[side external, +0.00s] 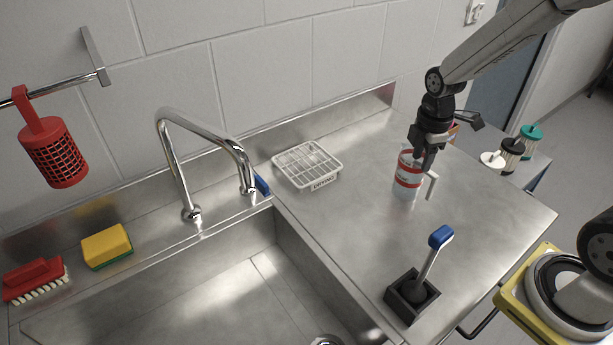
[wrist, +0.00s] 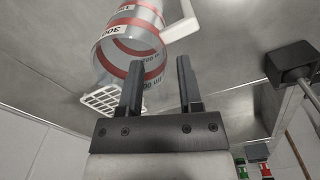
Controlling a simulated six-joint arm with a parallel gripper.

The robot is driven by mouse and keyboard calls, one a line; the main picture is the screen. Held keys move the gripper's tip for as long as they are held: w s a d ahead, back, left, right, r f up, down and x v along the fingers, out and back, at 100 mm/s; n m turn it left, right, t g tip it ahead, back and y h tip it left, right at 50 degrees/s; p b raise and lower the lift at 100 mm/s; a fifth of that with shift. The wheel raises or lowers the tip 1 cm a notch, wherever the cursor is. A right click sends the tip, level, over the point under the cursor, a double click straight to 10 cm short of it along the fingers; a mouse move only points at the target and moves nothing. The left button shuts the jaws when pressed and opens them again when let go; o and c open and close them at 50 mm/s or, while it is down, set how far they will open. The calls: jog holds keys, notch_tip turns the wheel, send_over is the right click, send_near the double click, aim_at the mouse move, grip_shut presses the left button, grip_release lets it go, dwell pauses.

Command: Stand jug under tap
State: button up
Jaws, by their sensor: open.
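The jug (side external: 407,176) is clear with red bands and a white handle, and stands upright on the steel counter right of the sink. In the wrist view the jug (wrist: 131,45) shows beyond my fingertips, its white handle at its right. The tap (side external: 205,150) is a chrome bent spout at the back of the sink, its outlet over the basin's right end. My gripper (side external: 424,160) is pointed down at the jug's top, near the handle side. Its two fingers (wrist: 184,75) are apart in the wrist view with nothing seen between them. Whether a finger touches the jug is unclear.
A white wire rack (side external: 307,165) lies between tap and jug. A dark holder with a blue-topped brush (side external: 412,293) stands near the front. The sink basin (side external: 215,295) is empty where visible. A yellow sponge (side external: 106,246) and red brush (side external: 35,281) lie at the left.

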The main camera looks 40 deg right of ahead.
aim_at(418, 177)
jog(key=shift+s+f, duration=0.2)
jog(key=shift+f, duration=2.4)
grip_shut()
